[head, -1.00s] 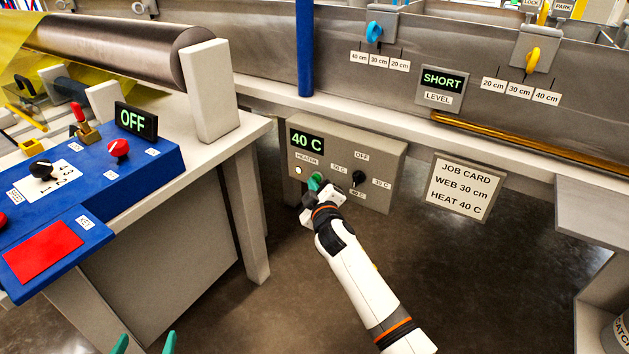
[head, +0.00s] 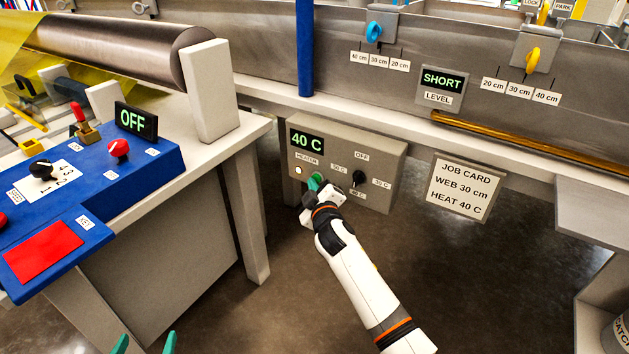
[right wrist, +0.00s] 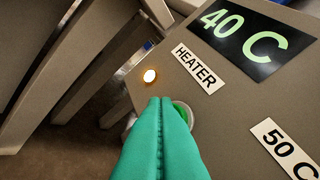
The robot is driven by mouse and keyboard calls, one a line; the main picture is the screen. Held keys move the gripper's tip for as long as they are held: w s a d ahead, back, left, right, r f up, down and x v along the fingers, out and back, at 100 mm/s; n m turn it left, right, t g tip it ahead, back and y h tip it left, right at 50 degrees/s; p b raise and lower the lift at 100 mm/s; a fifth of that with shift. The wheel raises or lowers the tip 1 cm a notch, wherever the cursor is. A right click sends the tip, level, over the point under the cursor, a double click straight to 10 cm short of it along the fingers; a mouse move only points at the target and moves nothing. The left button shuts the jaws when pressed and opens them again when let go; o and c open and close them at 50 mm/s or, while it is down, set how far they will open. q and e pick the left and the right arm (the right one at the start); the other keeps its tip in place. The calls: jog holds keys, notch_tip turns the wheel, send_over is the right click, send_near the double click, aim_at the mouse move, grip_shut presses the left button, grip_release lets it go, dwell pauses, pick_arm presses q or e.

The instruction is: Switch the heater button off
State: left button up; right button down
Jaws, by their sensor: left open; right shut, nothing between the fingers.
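The heater box (head: 390,187) is a grey panel under the bath, with a display (head: 307,141) reading 40 C and a HEATER label (head: 307,159). In the right wrist view, a round green button with a pale rim (right wrist: 183,109) shows below the HEATER label (right wrist: 198,68), partly hidden behind my fingers. A lit white lamp (right wrist: 150,76) is left of it. My right gripper (head: 316,182) is shut and empty, its teal fingertips (right wrist: 160,102) at the button; I cannot tell whether they touch it. My left gripper (head: 145,343) is open at the bottom edge of the head view.
A black dial (head: 358,178) with OFF and temperature labels is just right of the button. A job card (head: 463,187) hangs further right. The blue control desk (head: 130,167) with knobs and an OFF display (head: 136,121) stands at left. The floor below is clear.

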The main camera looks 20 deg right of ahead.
jog(key=shift+d, duration=0.1)
dwell(0.4)
pick_arm(q)
jog(key=shift+s+f, duration=0.2)
jog(key=shift+f, duration=0.05)
pick_arm(e)
jog(key=shift+w+d+r, duration=0.1)
jog(key=shift+w+d, duration=0.15)
jog(key=shift+d, duration=0.05)
pick_arm(q)
jog(key=shift+a, duration=0.1)
jog(key=shift+f+g, duration=0.1)
jog(key=shift+g, duration=0.3)
pick_arm(e)
jog(key=shift+s+a, duration=0.1)
jog(key=shift+a, duration=0.05)
pick_arm(q)
jog(key=shift+s+a+f+g+y+p, duration=0.2)
jog(key=shift+s+f+g, duration=0.15)
jog(key=shift+f, duration=0.2)
jog(key=shift+s+a+f+g+y+p, duration=0.1)
jog(key=shift+s+a+f+g+p, duration=0.1)
jog(key=shift+s+f+g, duration=0.25)
pick_arm(e)
jog(key=s+a, duration=0.4)
jog(key=a, duration=0.1)
pick_arm(q)
jog(key=shift+w, duration=0.15)
pick_arm(e)
jog(key=shift+f, duration=0.2)
